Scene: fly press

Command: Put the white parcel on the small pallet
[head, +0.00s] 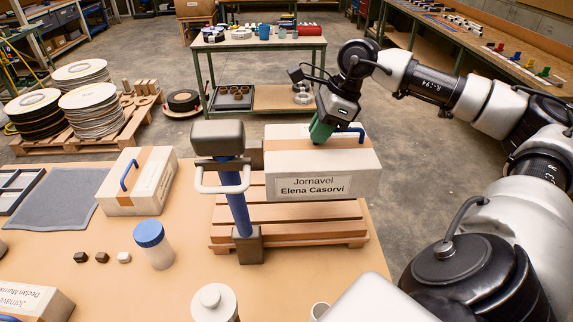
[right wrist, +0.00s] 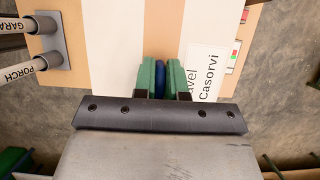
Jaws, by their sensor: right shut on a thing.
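My right gripper (head: 321,132) is shut on the blue handle of a white parcel (head: 350,168) with a tan band and a label reading "Jornavel Elena Casorví". In the right wrist view, the green fingers (right wrist: 160,78) pinch the handle from both sides, above the parcel's top (right wrist: 110,50). The parcel is level and over the small wooden pallet (head: 300,229), toward its right side. I cannot tell whether it touches the slats. A second white parcel (head: 119,195) with a blue handle lies left on the table. A third (head: 40,303) is cut off bottom left. My left gripper is out of view.
A blue post (head: 239,208) with a dark head and white handle stands at the pallet's left front. A green workbench (head: 262,44) stands behind.

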